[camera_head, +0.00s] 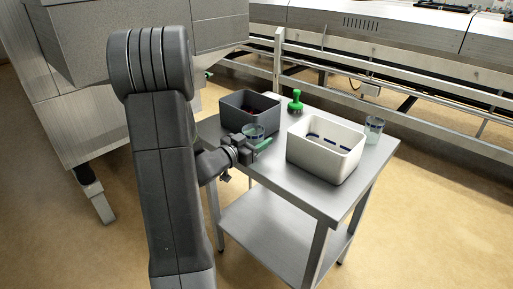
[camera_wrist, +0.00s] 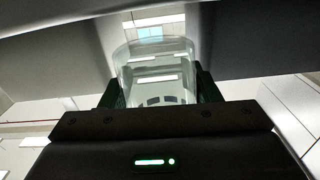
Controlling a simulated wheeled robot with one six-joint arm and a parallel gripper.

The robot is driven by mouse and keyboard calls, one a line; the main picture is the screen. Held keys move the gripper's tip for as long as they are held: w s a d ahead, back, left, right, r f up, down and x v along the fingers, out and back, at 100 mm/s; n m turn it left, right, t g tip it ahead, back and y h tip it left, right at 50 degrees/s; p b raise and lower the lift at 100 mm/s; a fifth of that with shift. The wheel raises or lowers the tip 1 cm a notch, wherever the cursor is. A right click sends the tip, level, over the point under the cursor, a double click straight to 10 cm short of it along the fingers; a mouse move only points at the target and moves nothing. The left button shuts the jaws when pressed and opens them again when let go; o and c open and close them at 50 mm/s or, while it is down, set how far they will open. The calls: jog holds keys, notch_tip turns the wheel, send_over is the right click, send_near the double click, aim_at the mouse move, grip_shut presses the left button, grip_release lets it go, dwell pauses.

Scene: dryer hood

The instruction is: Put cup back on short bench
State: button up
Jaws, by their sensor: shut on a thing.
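My gripper (camera_head: 259,147) is over the left front part of the short metal bench (camera_head: 275,175). It is shut on a clear cup (camera_head: 254,132), in front of the dark grey bin. In the wrist view the cup (camera_wrist: 157,72) is between the two dark fingers (camera_wrist: 160,88), and looks empty and see-through. I cannot tell whether its base touches the bench top. A second clear cup (camera_head: 374,129) stands at the bench's right back edge, beside the white bin.
A dark grey bin (camera_head: 233,113) and a white bin (camera_head: 318,165) stand on the bench. A green-handled brush (camera_head: 295,101) stands behind, between them. The lower shelf (camera_head: 275,230) looks bare. Large grey machinery (camera_head: 130,40) is at the left, and a metal rail (camera_head: 420,122) runs behind.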

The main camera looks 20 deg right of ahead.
jog(key=shift+f, duration=1.25)
jog(key=shift+f, duration=0.2)
jog(key=o, duration=1.2)
